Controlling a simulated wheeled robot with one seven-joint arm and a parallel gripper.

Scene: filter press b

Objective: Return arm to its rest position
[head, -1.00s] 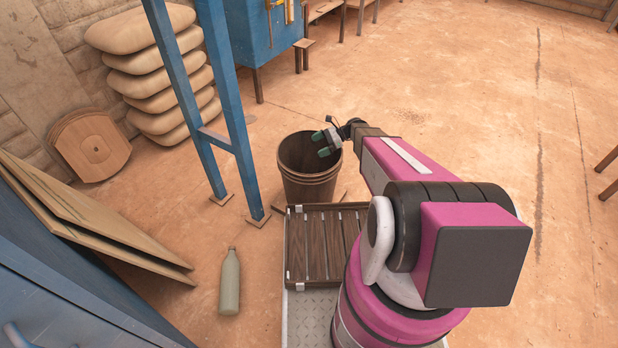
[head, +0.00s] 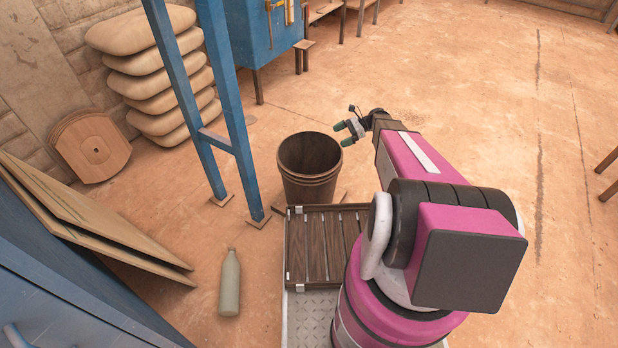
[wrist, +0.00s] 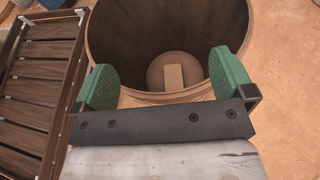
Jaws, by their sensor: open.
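My gripper (head: 343,133) is at the end of my raised magenta arm, just right of the brown bucket (head: 310,182) and above its rim level in the head view. In the wrist view my gripper (wrist: 170,78) shows two green finger pads set wide apart with nothing between them. The bucket (wrist: 168,28) lies beyond the fingers there. A round, tan object with a lighter rectangular patch (wrist: 174,76) shows inside the bucket; in the head view the bucket's inside looks dark and its contents cannot be made out.
A slatted wooden rack (head: 325,246) lies on my base in front of the bucket. A bottle (head: 230,283) stands on the floor at left. Blue posts (head: 230,130), stacked sacks (head: 160,75) and leaning boards (head: 90,225) are further left. The floor (head: 480,110) at right is open.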

